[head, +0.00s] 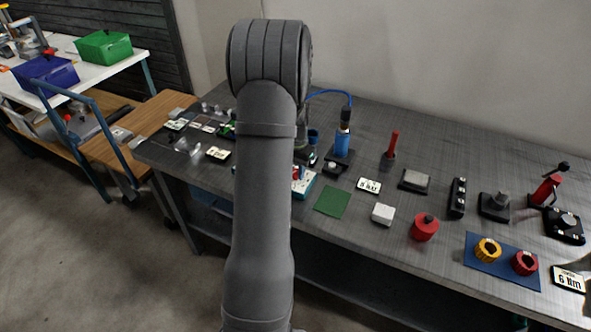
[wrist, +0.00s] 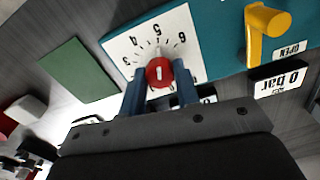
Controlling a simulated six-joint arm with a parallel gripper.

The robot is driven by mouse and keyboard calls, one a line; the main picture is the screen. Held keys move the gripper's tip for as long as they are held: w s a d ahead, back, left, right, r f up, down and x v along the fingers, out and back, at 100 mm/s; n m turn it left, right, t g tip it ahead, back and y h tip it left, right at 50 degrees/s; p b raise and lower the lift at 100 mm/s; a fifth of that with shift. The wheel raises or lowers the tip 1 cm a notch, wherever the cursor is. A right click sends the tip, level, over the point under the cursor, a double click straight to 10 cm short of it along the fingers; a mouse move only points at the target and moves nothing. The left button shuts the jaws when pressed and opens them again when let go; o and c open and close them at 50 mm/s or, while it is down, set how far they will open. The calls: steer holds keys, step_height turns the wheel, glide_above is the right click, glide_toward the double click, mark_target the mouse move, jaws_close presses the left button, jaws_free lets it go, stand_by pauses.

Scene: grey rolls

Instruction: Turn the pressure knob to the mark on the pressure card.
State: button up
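The red pressure knob (wrist: 160,72) sits on a white dial (wrist: 120,48) on a teal panel (wrist: 215,40) in the wrist view. The dial appears upside down, with 3, 4, 5 and 6 readable around its far side. The knob has a pale pointer mark; which number it faces is hard to tell. My gripper (wrist: 160,80) has its two blue fingers on either side of the knob, with no clear gap. A card (wrist: 280,86) reading "bar" lies beside the panel, upside down; its digit looks like 0 but is uncertain. In the head view my arm mostly hides the panel (head: 303,184).
A yellow lever (wrist: 266,28) stands right of the dial by an "OPEN" label (wrist: 291,50). A green mat (wrist: 80,70) lies left.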

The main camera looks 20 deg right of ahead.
steer(key=o, duration=0.4)
steer(key=shift+c, duration=0.2)
steer(key=shift+r, duration=0.1)
step_height(320, 180, up, 17)
stand_by(0.5)
step_height(320, 180, down, 17)
steer(key=shift+f, duration=0.15)
stand_by(0.4)
